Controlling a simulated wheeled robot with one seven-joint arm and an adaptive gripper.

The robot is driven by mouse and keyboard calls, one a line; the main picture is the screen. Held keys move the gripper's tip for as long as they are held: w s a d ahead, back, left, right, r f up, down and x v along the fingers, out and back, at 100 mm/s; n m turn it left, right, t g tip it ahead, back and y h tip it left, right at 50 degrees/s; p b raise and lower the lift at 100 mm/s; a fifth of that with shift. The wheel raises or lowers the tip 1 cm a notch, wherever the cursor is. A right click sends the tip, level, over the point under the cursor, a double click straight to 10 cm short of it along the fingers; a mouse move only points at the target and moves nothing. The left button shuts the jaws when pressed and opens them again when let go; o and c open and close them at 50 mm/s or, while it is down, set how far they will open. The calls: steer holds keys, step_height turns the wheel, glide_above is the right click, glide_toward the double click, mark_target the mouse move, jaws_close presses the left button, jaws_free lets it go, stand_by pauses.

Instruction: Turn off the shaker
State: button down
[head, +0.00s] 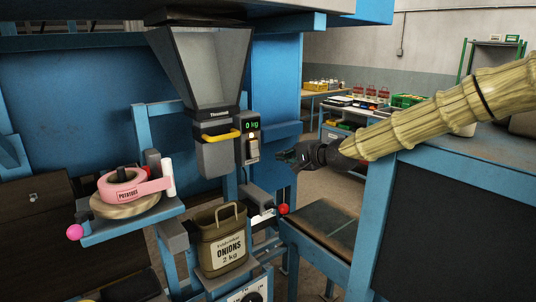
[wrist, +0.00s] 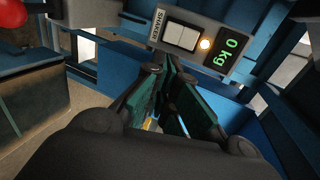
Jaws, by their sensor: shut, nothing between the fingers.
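The shaker switch (wrist: 182,36) is a white rocker on a grey panel labelled SHAKER in the wrist view. In the head view the switch (head: 253,149) is below the display (head: 251,126), on the box right of the hopper. My gripper (head: 281,157) is to the right of the switch, apart from it in the picture. In the wrist view its dark green fingers (wrist: 164,72) are shut and empty, with the tips just below the panel.
A hopper (head: 205,65) with a yellow bar hangs above an olive sack (head: 223,243) marked ONIONS 2 kg. A red knob (head: 283,209) is below my gripper. A blue-framed bench (head: 470,175) is at right.

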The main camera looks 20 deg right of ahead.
steer(key=p+x, duration=0.4)
steer(key=x, duration=0.5)
steer(key=shift+w, duration=0.3)
steer(key=shift+a+f, duration=0.1)
steer(key=shift+f, duration=0.1)
steer(key=shift+t, duration=0.4)
steer(key=r+b, duration=0.1)
steer(key=r, duration=0.2)
steer(key=r+b, duration=0.1)
steer(key=r, duration=0.2)
steer(key=w+r+b, duration=0.1)
steer(key=r, duration=0.2)
steer(key=shift+r, duration=0.15)
steer(key=shift+s, duration=0.15)
stand_by(0.4)
